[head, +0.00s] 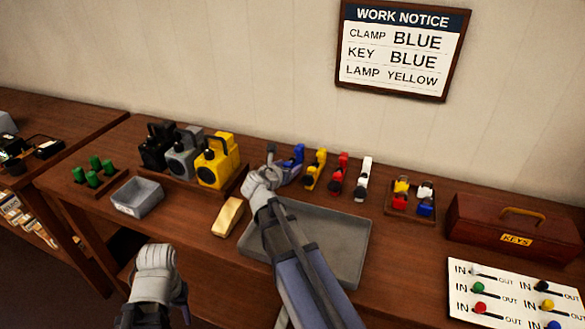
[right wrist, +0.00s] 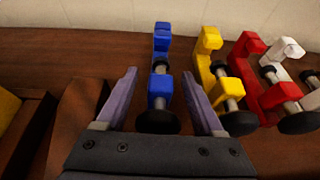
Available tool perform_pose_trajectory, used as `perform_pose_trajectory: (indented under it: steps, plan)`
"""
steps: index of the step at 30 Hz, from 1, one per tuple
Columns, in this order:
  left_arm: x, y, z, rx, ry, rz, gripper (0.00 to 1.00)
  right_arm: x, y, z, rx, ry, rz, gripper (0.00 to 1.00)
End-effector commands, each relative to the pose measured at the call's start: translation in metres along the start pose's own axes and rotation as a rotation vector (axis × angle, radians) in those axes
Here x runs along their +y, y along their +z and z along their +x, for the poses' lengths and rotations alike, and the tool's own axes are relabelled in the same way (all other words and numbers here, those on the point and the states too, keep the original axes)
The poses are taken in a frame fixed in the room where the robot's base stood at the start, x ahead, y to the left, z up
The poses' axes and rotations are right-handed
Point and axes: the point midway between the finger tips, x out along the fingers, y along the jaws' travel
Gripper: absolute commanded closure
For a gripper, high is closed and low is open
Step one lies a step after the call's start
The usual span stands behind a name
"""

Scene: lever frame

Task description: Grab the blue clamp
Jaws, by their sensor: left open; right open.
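The blue clamp (head: 295,158) stands on the table at the left end of a row of clamps, partly hidden by my right gripper (head: 272,163). In the right wrist view my open right gripper (right wrist: 160,88) has a finger on each side of the blue clamp (right wrist: 161,85). A gap shows at both sides, and the clamp's round black foot is nearest the palm. My left gripper (head: 158,288) is low in front of the table, away from the clamps; its fingers are mostly hidden.
A yellow clamp (head: 315,170) stands just right of the blue one, then a red clamp (head: 339,174) and a white clamp (head: 363,180). A grey tray (head: 345,245) lies below my right arm. A yellow lantern (head: 217,162) and a gold bar (head: 228,216) are to the left.

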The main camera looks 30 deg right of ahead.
Motion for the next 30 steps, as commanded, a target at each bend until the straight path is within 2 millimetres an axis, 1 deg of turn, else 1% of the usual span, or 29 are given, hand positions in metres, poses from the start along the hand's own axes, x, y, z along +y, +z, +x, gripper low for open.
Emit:
perform_pose_trajectory:
  steps: [2, 5, 18, 21, 30]
  plan:
    - [-0.0001, 0.0001, -0.0006, 0.0, 0.0, 0.0, 0.5, -0.0001, 0.0003, -0.0008, 0.0, 0.0, 0.0, 0.31]
    - [-0.0001, 0.0001, -0.0006, 0.0, 0.0, 0.0, 0.5, -0.0001, 0.0003, -0.0009, 0.0, 0.0, 0.0, 0.41]
    - [-0.0001, 0.0, -0.0006, 0.0, 0.0, 0.0, 0.5, 0.0, 0.0001, -0.0011, 0.0, 0.0, 0.0, 0.9]
    - [-0.0001, 0.0, -0.0006, 0.0, 0.0, 0.0, 0.5, 0.0, 0.0001, -0.0011, 0.0, 0.0, 0.0, 1.0]
    - [-0.0001, 0.0, -0.0006, 0.0, 0.0, 0.0, 0.5, 0.0, 0.0001, -0.0012, 0.0, 0.0, 0.0, 1.0]
